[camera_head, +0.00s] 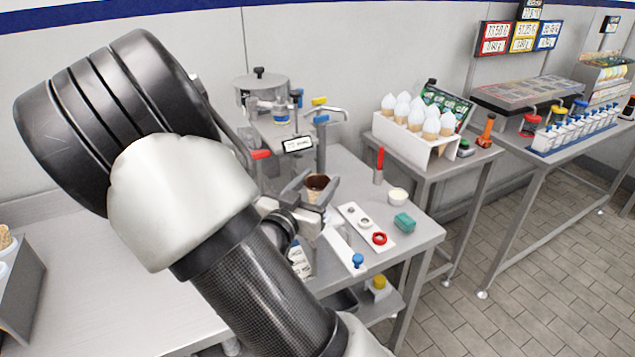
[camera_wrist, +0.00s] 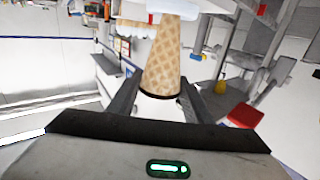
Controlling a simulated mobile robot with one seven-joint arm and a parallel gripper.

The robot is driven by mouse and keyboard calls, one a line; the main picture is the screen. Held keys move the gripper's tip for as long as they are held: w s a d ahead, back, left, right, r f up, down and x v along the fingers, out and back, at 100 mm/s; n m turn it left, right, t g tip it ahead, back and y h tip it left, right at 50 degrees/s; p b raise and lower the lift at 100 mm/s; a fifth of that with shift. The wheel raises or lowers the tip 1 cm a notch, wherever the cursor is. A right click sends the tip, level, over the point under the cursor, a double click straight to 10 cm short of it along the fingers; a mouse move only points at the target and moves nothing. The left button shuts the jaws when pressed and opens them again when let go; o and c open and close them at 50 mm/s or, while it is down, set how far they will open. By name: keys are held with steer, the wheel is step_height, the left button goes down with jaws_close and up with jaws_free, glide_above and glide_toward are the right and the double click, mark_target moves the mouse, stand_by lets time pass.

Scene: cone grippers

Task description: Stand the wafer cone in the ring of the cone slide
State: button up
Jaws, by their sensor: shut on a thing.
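The wafer cone (camera_head: 317,196) is tan with a dark brown mouth and stands roughly upright, mouth up, in the head view. My gripper (camera_head: 311,189) is shut on it near the mouth, one finger on each side. In the wrist view the waffle-patterned cone (camera_wrist: 168,62) lies between the fingers of my gripper (camera_wrist: 160,96), dark rim towards me. A pale piece (camera_wrist: 172,8) meets its far end; I cannot tell whether it surrounds the cone. A white strip with a blue knob, apparently the cone slide (camera_head: 341,247), runs out from below my gripper. Its ring is hidden.
A dispenser (camera_head: 262,95) with a tap stands behind. A white rack of filled cones (camera_head: 400,136) is on the table to the right.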

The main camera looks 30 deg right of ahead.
mark_target(313, 201)
steer(key=shift+f+b, duration=1.35)
steer(key=shift+f, duration=0.4)
steer(key=o, duration=0.8)
steer(key=p+v, duration=0.1)
steer(key=v, duration=1.6)
steer(key=shift+s+a+r, duration=0.1)
steer(key=shift+a+r, duration=0.05)
steer(key=shift+a, duration=0.05)
